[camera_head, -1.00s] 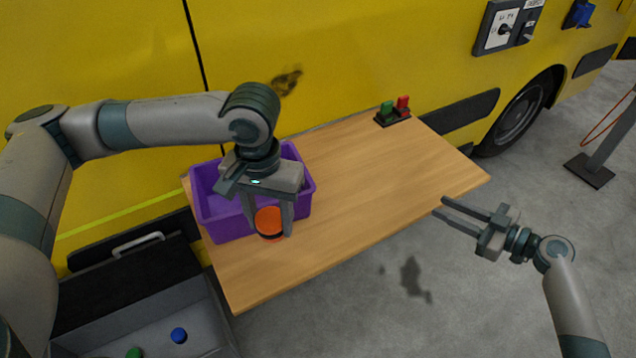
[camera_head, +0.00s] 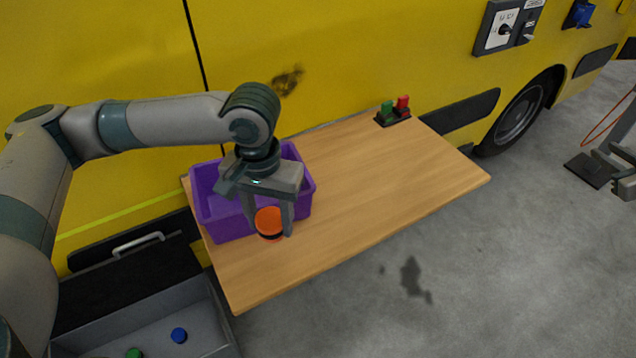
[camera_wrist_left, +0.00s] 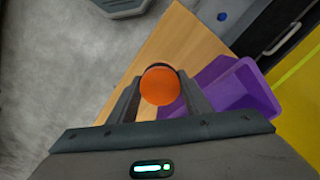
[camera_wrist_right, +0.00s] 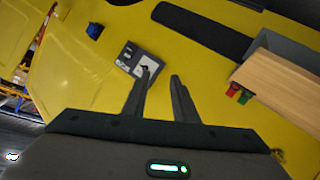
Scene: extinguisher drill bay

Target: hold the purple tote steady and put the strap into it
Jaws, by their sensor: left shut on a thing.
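The purple tote (camera_head: 226,222) stands at the left end of the wooden table. My left gripper (camera_head: 271,232) is shut on the orange strap (camera_head: 269,218), a short roll with a dark band, just in front of the tote's near side. In the left wrist view the strap (camera_wrist_left: 160,86) sits between the fingertips, with the tote (camera_wrist_left: 250,88) beside it. I cannot tell whether the strap touches the table. The left hand hides part of the tote's inside. My right gripper (camera_wrist_right: 163,76) is open and empty, away from the table, cut by the head view's right edge.
The wooden table (camera_head: 370,180) is mostly bare. A holder with green and red pieces (camera_head: 393,114) stands at its back edge. A yellow vehicle (camera_head: 350,50) is right behind. An open grey drawer (camera_head: 205,325) with blue and green caps lies at the lower left.

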